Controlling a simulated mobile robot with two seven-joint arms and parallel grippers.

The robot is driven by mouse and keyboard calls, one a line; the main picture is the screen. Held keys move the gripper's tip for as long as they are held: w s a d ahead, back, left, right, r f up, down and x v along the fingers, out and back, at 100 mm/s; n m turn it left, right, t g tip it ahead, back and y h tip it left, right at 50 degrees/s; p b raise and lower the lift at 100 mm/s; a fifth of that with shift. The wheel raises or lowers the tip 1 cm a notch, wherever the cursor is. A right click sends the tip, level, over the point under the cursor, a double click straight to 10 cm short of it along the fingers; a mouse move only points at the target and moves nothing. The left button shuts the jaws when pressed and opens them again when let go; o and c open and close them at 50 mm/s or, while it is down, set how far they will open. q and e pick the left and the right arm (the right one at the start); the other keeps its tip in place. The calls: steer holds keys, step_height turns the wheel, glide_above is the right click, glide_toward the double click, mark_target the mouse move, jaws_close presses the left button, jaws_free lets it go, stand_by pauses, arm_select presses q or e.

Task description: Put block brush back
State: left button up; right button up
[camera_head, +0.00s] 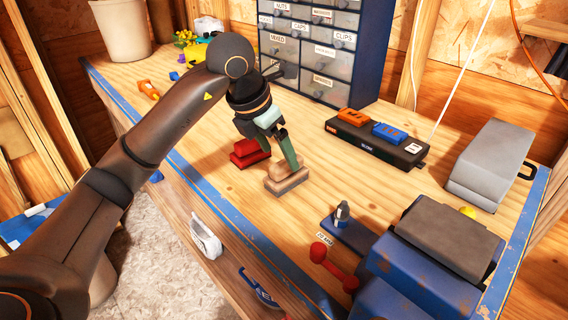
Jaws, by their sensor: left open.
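A block brush (287,184) with a light wooden top and a grey-brown lower part lies on the wooden bench near its middle. My left gripper (286,150) reaches down from the upper left, with its fingers right at the top of the brush. It is open. One greenish finger covers part of the brush, and I cannot tell whether it touches the wood. A red block-shaped thing (247,153) sits just left of the brush. My right gripper is not in view.
A drawer cabinet (312,45) stands at the back. A black tray (376,138) with orange and blue blocks, a grey case (491,166), a blue box with a dark top (445,240) and a red-handled thing (333,264) stand right and front. The bench between the brush and black tray is clear.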

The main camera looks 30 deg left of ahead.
arm_select(q)
steer(key=shift+v, duration=2.65)
